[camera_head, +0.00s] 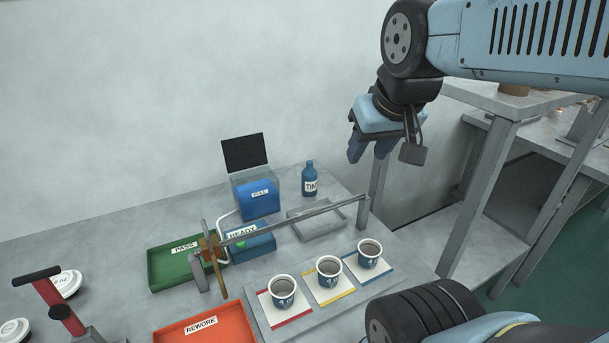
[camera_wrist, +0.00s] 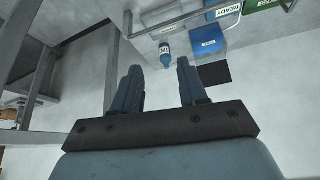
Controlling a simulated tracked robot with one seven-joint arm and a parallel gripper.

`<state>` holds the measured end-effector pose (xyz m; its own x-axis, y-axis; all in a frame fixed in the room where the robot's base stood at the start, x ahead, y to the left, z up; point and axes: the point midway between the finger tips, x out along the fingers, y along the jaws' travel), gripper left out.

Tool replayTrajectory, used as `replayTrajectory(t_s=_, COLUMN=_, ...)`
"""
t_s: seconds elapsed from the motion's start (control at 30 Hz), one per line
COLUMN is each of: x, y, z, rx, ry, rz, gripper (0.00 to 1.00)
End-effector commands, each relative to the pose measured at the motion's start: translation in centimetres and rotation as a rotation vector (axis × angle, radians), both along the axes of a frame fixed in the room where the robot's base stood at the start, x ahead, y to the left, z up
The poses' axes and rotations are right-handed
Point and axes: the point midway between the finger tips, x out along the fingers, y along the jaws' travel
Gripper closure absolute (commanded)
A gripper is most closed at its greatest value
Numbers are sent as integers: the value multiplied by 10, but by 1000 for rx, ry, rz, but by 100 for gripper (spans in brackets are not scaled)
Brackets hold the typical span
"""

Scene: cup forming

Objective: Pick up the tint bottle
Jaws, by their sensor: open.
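The tint bottle (camera_head: 310,180) is blue with a white label reading "TIN". It stands upright on the grey table, near the wall and right of the blue box. It also shows in the wrist view (camera_wrist: 165,57), beyond the gap between my fingers. My gripper (camera_head: 363,148) is open and empty. It hangs in the air to the right of the bottle and above it, apart from it. In the wrist view both fingers of my gripper (camera_wrist: 158,76) show, spread apart with nothing between them.
A grey tray (camera_head: 318,229) lies in front of the bottle, near a metal rail (camera_head: 290,222). A blue box (camera_head: 258,198) with a raised dark lid stands left. Three cups stand on colored cards. A green PASS tray (camera_head: 160,262) and orange REWORK tray (camera_head: 235,324) lie further left.

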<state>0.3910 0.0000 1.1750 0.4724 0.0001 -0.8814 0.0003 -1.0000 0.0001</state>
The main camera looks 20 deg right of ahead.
Motion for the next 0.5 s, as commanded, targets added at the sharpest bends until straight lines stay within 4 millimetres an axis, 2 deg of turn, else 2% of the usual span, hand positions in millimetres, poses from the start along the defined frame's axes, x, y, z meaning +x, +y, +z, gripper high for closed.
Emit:
replayTrajectory(t_s=0.13, x=0, y=0, z=0, rx=0, ry=0, rz=0, gripper=56)
replayTrajectory(t_s=0.23, x=1, y=-1, z=-1, rx=-7, ry=5, rz=4, gripper=47)
replayTrajectory(t_s=0.33, x=4, y=-4, z=-5, rx=-43, ry=27, rz=25, gripper=46)
replayTrajectory(t_s=0.4, x=9, y=-19, z=-11, rx=-88, ry=57, rz=53, gripper=46)
replayTrajectory(t_s=0.5, x=18, y=-31, z=-23, rx=-186, ry=114, rz=111, gripper=46)
